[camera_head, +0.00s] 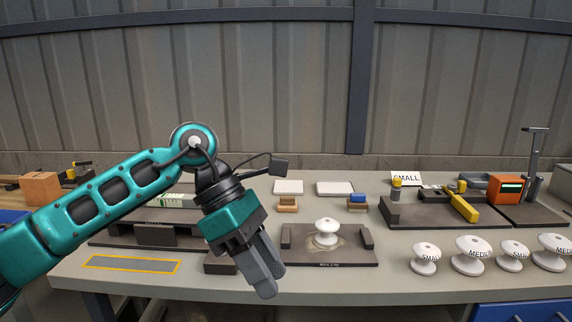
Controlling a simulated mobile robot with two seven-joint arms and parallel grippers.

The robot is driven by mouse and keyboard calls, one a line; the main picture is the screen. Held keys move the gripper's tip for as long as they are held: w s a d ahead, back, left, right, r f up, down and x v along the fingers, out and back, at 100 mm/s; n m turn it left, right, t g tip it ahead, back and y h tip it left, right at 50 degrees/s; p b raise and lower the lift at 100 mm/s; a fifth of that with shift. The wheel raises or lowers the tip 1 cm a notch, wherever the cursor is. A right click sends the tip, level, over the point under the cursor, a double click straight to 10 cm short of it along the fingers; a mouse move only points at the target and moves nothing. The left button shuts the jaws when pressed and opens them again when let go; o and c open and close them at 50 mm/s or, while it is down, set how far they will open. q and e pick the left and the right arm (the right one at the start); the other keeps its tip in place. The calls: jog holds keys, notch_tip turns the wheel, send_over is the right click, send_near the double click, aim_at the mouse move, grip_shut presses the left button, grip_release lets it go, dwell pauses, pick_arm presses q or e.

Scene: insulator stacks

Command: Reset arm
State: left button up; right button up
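My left arm comes in from the left, and my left gripper (268,282) hangs over the front part of the table, pointing down. Its grey fingers appear close together, and I see nothing held between them, but the angle does not show whether they are shut. A white insulator (326,230) stands upright on a dark plate (350,254) just right of the gripper, apart from it. Several white insulators marked SMALL (425,257) or MEDIUM (470,252) stand in a row at the front right. My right gripper is not in view.
A yellow-edged grey mat (131,264) lies at the front left. A dark fixture (460,214) with yellow parts, an orange device (506,190) and a tall post stand (534,160) are at the back right. White pads (335,188) lie at the back. A wooden box (41,188) is far left.

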pick_arm(q)
jog(key=s+d+r+n+g+h+p, duration=0.25)
jog(key=s+d+n+h, duration=0.3)
jog(key=d+h, duration=0.4)
jog(key=w+a+n+t+h, duration=0.45)
jog(key=n+t+h, duration=0.25)
jog(key=n+t, duration=0.85)
jog(key=w+a+f+n+t+y+p, duration=0.1)
jog(key=a+f+n+t+y, duration=0.45)
jog(key=n, duration=0.65)
jog(key=w+a+f+n+t+y+p, duration=0.1)
jog(key=a+f+n+t+y, duration=0.1)
jog(key=a+f+n+y, duration=0.6)
jog(key=s+a+f+n+g+y, duration=0.3)
jog(key=s+f+n, duration=0.3)
jog(key=f, duration=0.2)
jog(key=s+a+f+n+g+y, duration=0.3)
jog(key=s+f+n, duration=0.3)
jog(key=f, duration=0.3)
jog(key=shift+s+a+y+p, duration=0.2)
jog(key=shift+s+y+p, duration=0.35)
jog(key=shift+s, duration=0.25)
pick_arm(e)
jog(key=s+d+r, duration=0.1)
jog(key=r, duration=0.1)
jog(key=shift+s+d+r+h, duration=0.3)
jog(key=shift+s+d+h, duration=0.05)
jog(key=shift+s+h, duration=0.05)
